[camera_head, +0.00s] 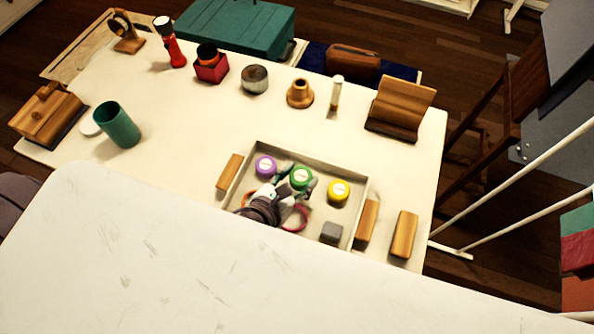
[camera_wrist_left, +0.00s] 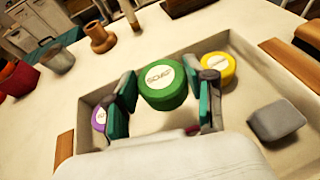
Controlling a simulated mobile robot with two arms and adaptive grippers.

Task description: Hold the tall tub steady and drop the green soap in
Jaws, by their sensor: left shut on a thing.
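The green soap (camera_head: 301,176) is a round puck with a pale label, over the shallow grey tray (camera_head: 360,190). My left gripper (camera_head: 298,183) has its fingers on both sides of it and is shut on it. In the left wrist view the soap (camera_wrist_left: 162,84) sits between the two teal finger pads (camera_wrist_left: 163,96). I cannot tell whether the soap is clear of the tray floor. The tall tub (camera_head: 118,126) is a teal cylinder with an open dark top, at the left of the table. My right gripper is not in view.
A purple soap (camera_head: 265,167) and a yellow soap (camera_head: 339,191) flank the green one. A grey block (camera_head: 331,232) lies in the tray. Wooden blocks (camera_head: 404,234) stand around it. Table is clear between tub and tray.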

